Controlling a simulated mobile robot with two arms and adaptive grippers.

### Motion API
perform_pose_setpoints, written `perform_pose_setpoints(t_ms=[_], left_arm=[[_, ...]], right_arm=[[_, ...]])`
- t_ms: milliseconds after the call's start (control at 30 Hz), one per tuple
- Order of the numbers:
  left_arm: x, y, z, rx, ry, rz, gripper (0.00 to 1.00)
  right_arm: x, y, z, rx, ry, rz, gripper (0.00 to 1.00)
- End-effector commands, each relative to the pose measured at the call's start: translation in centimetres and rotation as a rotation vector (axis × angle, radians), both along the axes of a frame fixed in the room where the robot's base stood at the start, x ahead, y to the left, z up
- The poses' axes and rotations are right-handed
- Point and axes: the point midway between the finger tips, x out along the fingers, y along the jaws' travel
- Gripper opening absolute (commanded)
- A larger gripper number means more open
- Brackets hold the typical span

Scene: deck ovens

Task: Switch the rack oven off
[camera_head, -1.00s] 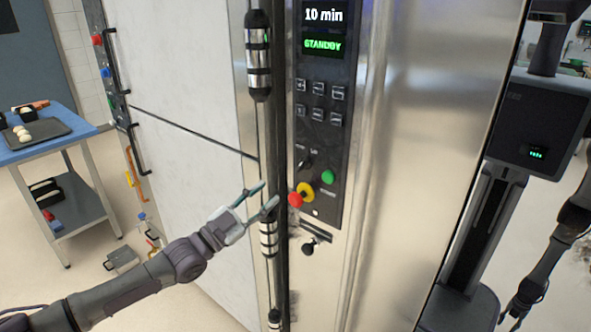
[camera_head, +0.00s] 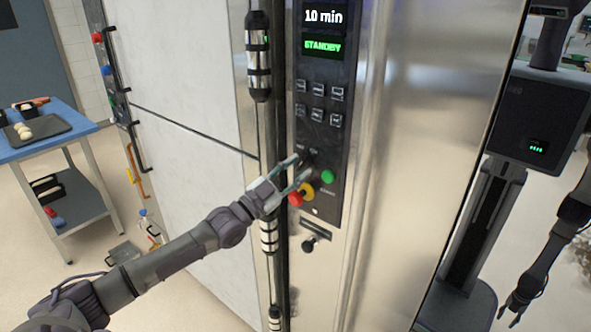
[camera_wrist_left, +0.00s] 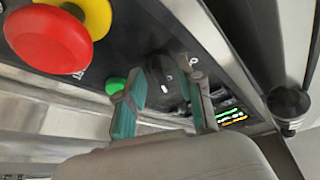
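The rack oven's control panel (camera_head: 321,130) is a dark vertical strip. Its display (camera_head: 324,45) reads "10 min" and, in green, "STANDBY". Below the keys are a dark rotary switch (camera_head: 309,158), a green button (camera_head: 327,177) and a red emergency button (camera_head: 296,198) on a yellow base. My left gripper (camera_head: 301,167) is open and empty at the panel, its fingertips by the switch. In the left wrist view the switch (camera_wrist_left: 166,69) lies ahead between the two teal-padded fingers; whether they touch it is unclear. The red button (camera_wrist_left: 48,40) and green button (camera_wrist_left: 115,86) also show there.
A vertical door handle (camera_head: 258,60) with black and steel grips runs beside the panel, close to my left wrist. A black knob (camera_head: 309,244) sticks out below the panel. A blue table (camera_head: 85,128) with a tray stands at the far left.

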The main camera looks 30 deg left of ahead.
Motion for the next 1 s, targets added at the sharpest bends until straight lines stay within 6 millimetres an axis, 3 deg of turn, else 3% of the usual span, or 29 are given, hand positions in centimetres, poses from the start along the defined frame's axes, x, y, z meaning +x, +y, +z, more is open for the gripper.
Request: perform_pose_setpoints(t_ms=[67,267,667,1000], left_arm=[[0.0,0.0,0.0,0.000,0.000,0.000,0.33],[0.0,0.0,0.0,0.000,0.000,0.000,0.00],[0.0,-0.1,0.0,-0.028,0.002,0.000,0.00],[-0.1,-0.2,0.1,-0.232,0.018,0.001,0.00]], right_arm=[[0.0,0.0,0.0,0.001,0.000,0.000,0.40],[0.0,0.2,0.0,0.002,0.000,0.001,0.40],[0.0,0.4,0.3,0.005,0.000,0.000,0.40],[0.0,0.4,2.0,0.004,0.000,0.000,0.40]])
